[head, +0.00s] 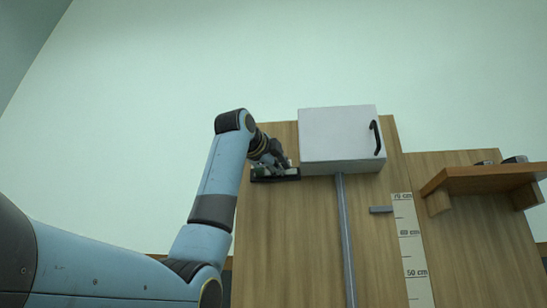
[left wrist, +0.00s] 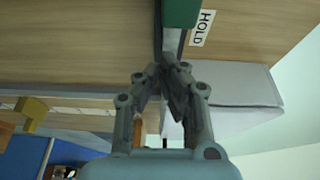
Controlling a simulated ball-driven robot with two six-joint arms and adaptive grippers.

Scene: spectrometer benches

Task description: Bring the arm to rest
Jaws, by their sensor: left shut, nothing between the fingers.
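My left arm comes in from the left in the head view and reaches up to the wooden board. My left gripper (head: 281,164) is beside the left side of the white box (head: 336,136), close to a small dark ledge (head: 275,179). In the left wrist view the fingers of my left gripper (left wrist: 168,68) are closed together and empty. A green block (left wrist: 181,12) is just beyond the fingertips, and I cannot tell whether they touch it. My right gripper is not in view.
The white box has a black handle (head: 377,138). A grey rail (head: 346,240) runs below it, beside a centimetre scale (head: 412,250) with a grey pointer (head: 381,209). A wooden shelf (head: 480,180) juts out at right. A HOLD label (left wrist: 203,28) shows in the left wrist view.

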